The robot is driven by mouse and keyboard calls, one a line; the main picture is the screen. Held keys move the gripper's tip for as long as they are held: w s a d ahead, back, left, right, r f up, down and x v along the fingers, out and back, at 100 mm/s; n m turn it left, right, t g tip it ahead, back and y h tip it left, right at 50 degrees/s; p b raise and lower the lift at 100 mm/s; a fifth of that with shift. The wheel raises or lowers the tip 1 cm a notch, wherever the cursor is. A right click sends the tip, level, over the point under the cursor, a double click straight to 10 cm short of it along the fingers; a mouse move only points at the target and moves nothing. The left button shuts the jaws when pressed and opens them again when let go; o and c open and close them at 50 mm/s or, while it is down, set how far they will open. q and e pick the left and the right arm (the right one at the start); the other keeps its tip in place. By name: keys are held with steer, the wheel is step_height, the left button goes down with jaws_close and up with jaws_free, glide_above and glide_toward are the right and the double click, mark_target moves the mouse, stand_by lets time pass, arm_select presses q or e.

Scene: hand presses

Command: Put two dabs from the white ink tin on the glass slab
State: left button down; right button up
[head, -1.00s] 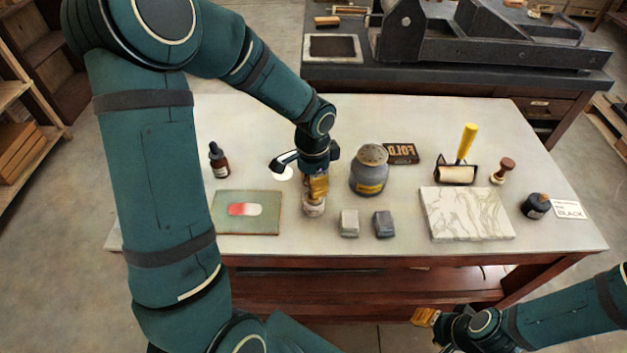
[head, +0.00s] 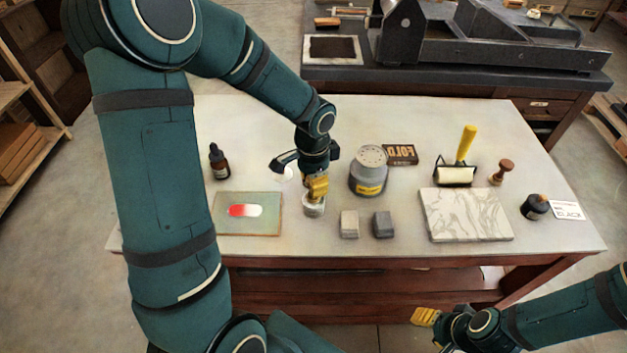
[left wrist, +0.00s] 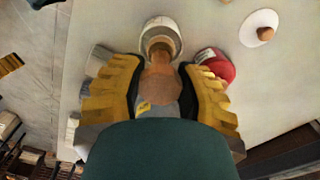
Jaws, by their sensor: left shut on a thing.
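My left gripper (head: 317,190) is low over the table, right of the glass slab (head: 270,228). Its yellow fingers, also in the left wrist view (left wrist: 158,90), are shut on a brown wooden-handled tool (left wrist: 161,84). The tool points at a small white tin (head: 314,210) directly below, which shows as a pale ring in the left wrist view (left wrist: 152,22). I cannot tell whether the tool's tip touches the ink. The slab bears a patch (head: 244,211), red at left and white at right.
Grey blocks (head: 349,224), a grey can (head: 369,172) and a dark bottle (head: 219,162) stand nearby. The roller (head: 456,175), stamp (head: 502,173), marble slab (head: 466,214) and black jar (head: 535,207) are at right. A red round thing (left wrist: 217,64) is close to the left fingers.

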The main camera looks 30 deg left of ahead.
arm_select(q)
steer(key=shift+r+p, duration=2.35)
steer(key=shift+r, duration=0.9)
arm_select(e)
step_height(320, 180, up, 5)
arm_select(q)
steer(key=shift+f, duration=0.1)
